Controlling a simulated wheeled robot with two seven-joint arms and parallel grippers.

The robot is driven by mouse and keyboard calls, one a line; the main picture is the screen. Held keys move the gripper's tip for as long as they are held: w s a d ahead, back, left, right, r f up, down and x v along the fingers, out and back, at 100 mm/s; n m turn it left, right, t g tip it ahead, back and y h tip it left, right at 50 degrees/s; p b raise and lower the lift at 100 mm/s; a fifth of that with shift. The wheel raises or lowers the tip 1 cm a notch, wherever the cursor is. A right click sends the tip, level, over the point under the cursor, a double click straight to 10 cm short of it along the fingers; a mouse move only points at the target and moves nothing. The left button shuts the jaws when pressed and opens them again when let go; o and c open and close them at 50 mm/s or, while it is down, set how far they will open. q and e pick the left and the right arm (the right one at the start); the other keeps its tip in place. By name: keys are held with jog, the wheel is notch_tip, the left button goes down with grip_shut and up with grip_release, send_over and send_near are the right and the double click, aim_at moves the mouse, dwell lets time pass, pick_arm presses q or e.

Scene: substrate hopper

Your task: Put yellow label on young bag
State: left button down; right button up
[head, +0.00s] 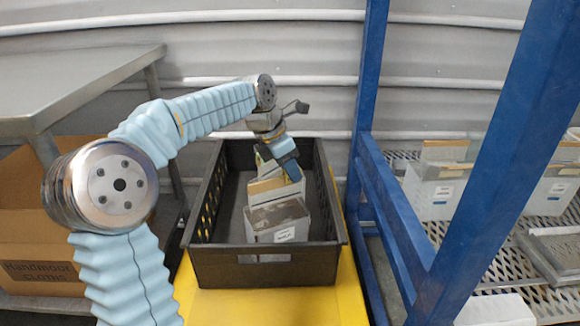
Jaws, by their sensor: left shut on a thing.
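My left gripper (288,166) reaches down into a black crate (265,268) at the middle of the head view. It is shut at the upper part of a pale, box-like thing with a tan top (268,186); the fingertips and the exact grip are too small to see. A white box-like thing with a grey top and a small pale label (283,236) stands in front of it in the crate. I cannot make out a yellow label or a thing that is clearly a bag. My right gripper is not in view.
The crate stands on a yellow surface (340,300). A blue frame (400,215) rises close on its right. Behind it, more white box-like things (432,195) stand on a metal mesh shelf (500,262). A grey table (70,80) and a cardboard box (35,235) are on the left.

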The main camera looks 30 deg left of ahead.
pick_arm(q)
jog(key=c, duration=0.8)
grip_release()
jog(key=shift+o, duration=0.2)
jog(key=o, duration=0.5)
jog(key=shift+r, duration=0.1)
notch_tip(320, 180, up, 3)
jog(key=p, duration=0.3)
notch_tip(320, 180, up, 4)
jog(key=p, duration=0.4)
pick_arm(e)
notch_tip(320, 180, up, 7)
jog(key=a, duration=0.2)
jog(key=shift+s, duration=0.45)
